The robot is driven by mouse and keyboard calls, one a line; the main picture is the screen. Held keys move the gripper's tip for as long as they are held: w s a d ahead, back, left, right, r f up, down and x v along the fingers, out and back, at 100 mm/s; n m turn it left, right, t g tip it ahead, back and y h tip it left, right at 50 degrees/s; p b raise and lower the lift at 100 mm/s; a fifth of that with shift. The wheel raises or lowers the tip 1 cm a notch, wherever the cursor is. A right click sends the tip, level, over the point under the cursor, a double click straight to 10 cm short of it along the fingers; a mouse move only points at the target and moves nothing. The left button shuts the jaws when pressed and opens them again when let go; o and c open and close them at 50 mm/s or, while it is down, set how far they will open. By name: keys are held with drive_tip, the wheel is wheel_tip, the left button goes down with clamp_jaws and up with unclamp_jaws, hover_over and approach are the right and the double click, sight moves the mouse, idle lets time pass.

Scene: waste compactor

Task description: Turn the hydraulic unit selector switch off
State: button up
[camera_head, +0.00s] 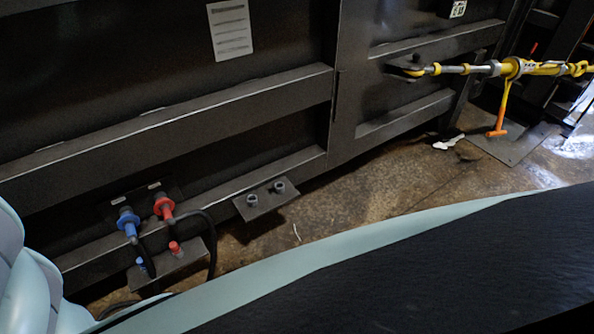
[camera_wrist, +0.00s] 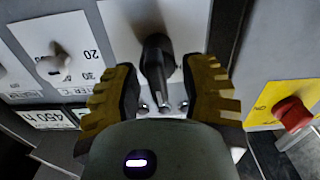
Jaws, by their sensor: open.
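In the wrist view, a black selector handle (camera_wrist: 157,58) stands out from a pale plate (camera_wrist: 188,22) on a grey control panel. I take it for the hydraulic unit selector switch, but I see no readable label for it. My gripper (camera_wrist: 164,84) is open, with its yellow-and-black fingers on the left and right of the handle. Whether either finger touches it, I cannot tell. The gripper body hides the area below. The switch and the gripper are not in the head view.
In the wrist view, a red rotary knob (camera_wrist: 292,113) on a yellow plate is at right; another switch (camera_wrist: 52,63) with upside-down numbers is at left. The head view shows the dark compactor wall, blue (camera_head: 128,224) and red (camera_head: 164,208) hose couplings, and a yellow turnbuckle (camera_head: 515,68).

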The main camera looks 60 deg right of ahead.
drive_tip(key=shift+w+a, duration=0.15)
drive_tip(key=shift+a, duration=0.25)
clamp_jaws()
